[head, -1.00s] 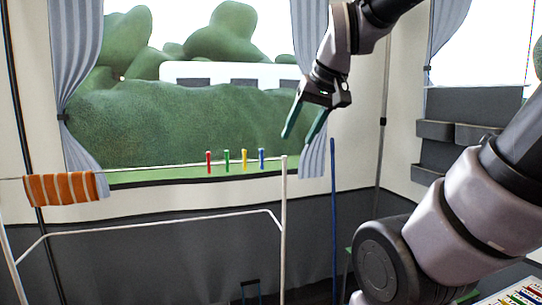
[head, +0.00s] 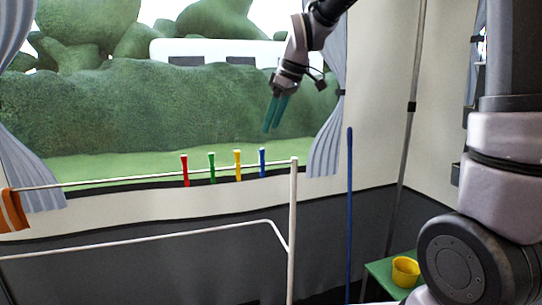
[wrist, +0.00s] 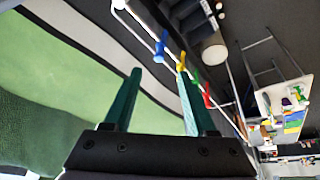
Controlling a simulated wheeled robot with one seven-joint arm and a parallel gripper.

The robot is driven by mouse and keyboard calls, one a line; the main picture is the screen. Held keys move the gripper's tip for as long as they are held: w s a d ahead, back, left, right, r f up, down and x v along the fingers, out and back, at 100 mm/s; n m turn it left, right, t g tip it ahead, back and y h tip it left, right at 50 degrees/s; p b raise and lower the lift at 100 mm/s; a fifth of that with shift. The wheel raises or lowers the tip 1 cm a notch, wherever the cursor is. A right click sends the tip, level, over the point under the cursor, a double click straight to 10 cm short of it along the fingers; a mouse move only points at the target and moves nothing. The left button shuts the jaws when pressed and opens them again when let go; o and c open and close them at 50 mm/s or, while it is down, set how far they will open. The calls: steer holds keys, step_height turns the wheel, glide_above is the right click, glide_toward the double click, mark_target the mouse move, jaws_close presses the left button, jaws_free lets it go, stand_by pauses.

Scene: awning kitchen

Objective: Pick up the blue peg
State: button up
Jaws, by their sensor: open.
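The blue peg (head: 262,162) is clipped upright on the white rail, at the right end of a row of pegs. It also shows in the wrist view (wrist: 161,47), beyond the fingertips and near the top. My gripper (head: 272,128) has green fingers pointing down and hangs above the blue peg in the head view, apart from it. In the wrist view, the two green fingers (wrist: 158,75) are spread with nothing between them. A yellow peg (head: 238,165), a green peg (head: 212,167) and a red peg (head: 185,170) stand to its left on the rail.
The white rail (head: 110,180) belongs to a rack with a white post (head: 293,230) just right of the blue peg. An orange towel (head: 12,212) hangs at the left. A blue pole (head: 350,210) and a yellow cup (head: 405,271) on a green surface are at right.

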mark_target(262, 160)
steer(key=x, duration=1)
steer(key=shift+f, duration=0.1)
jaws_close()
